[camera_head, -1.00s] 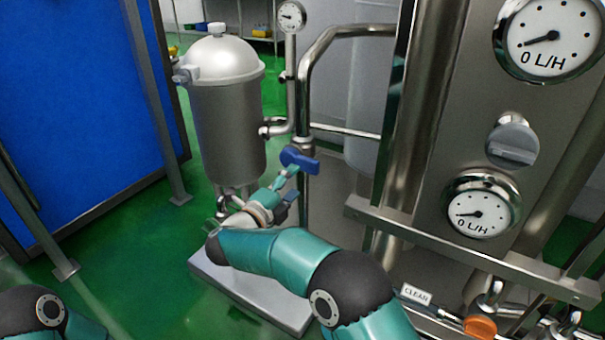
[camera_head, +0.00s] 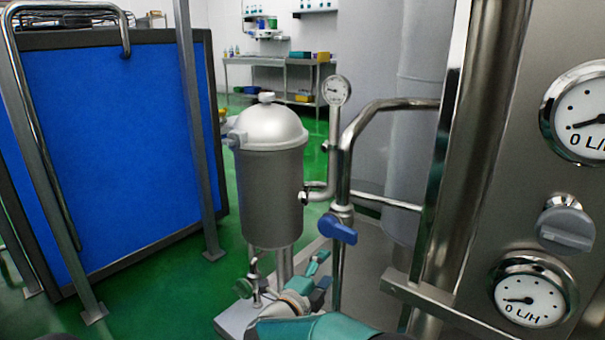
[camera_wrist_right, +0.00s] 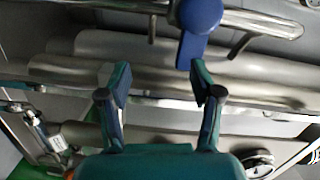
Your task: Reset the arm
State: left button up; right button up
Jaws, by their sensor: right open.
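My right gripper (camera_head: 321,272) is low in the middle of the head view, with its teal arm link below it. It is open and empty, below the blue valve handle (camera_head: 337,229) and apart from it. In the right wrist view the two fingers (camera_wrist_right: 158,78) are spread, with nothing between them. The blue handle (camera_wrist_right: 201,14) shows there at the top, above the right finger. The left gripper is not in view.
A steel filter vessel (camera_head: 271,190) stands beside the pipes, with a pressure gauge (camera_head: 336,90) above. A steel panel with flow dials (camera_head: 531,297) fills the right. A blue panel (camera_head: 120,150) stands left. Green floor (camera_head: 180,290) is open between the blue panel and vessel.

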jog(key=d+f+n+y, duration=0.45)
jog(key=f+n, duration=0.25)
jog(key=f, duration=0.4)
jog(key=s+d+f+n+g+y, duration=0.2)
jog(key=s+f+n+g+y, duration=0.4)
jog(key=s+f, duration=0.7)
jog(key=s+f+n+g+y+p, duration=0.15)
jog(key=s+f+n+g, duration=0.3)
jog(key=s, duration=0.75)
jog(key=s+f+n+g+y, duration=0.25)
jog(key=s+f+g, duration=0.2)
jog(key=s, duration=0.75)
notch_tip(320, 180, up, 38)
jog(key=p, duration=3.7)
jog(key=shift+s+n+t+h+p, duration=0.3)
jog(key=shift+t+h+p, duration=0.05)
jog(key=shift+t+h, duration=0.1)
jog(key=shift+d, duration=0.1)
jog(key=c, duration=0.4)
jog(key=shift+c, duration=0.2)
